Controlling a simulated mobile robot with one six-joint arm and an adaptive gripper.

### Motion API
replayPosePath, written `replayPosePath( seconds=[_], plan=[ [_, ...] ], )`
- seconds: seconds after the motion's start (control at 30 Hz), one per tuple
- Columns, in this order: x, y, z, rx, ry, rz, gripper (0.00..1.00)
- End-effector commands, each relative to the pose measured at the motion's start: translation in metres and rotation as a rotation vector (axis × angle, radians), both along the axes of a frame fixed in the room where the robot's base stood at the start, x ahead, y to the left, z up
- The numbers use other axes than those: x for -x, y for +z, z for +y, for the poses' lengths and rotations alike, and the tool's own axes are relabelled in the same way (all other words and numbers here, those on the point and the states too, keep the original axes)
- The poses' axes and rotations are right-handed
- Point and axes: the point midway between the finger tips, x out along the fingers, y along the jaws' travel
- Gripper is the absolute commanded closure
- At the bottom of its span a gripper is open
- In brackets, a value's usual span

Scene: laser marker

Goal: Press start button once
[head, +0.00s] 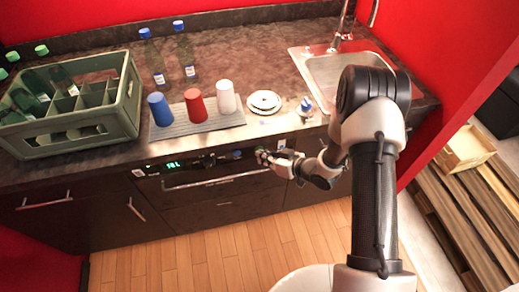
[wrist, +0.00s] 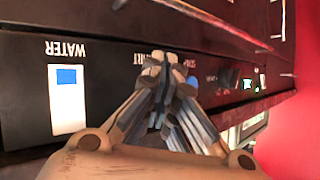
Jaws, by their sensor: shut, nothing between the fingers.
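The control panel (head: 205,160) runs along the front of the built-in appliance under the counter. My gripper (head: 262,156) is at the panel's right part, fingers shut and empty. In the wrist view the shut fingertips (wrist: 158,62) are in front of the black panel (wrist: 25,85), over a partly covered label that looks like START. The start button itself is hidden behind the fingers. I cannot tell whether the tips touch it. Another label, seemingly STOP, shows just right of the tips, with a small blue spot (wrist: 192,81) beneath it. A WATER label (wrist: 66,49) is at the left.
The appliance handle (head: 215,180) runs below the panel. Above on the counter are a green crate (head: 125,120), a mat with blue (head: 160,109), red (head: 195,105) and white (head: 226,96) cups, white plates (head: 264,101) and a sink (head: 345,75). The floor in front is clear.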

Motion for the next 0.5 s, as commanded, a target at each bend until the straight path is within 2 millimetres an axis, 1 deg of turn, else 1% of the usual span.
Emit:
replayPosePath(
  seconds=[0.3,0.5],
  plan=[
    [0.013,0.001,-0.004,-0.001,-0.002,0.000,1.00],
    [0.014,0.001,-0.004,0.000,-0.001,-0.001,1.00]
  ],
)
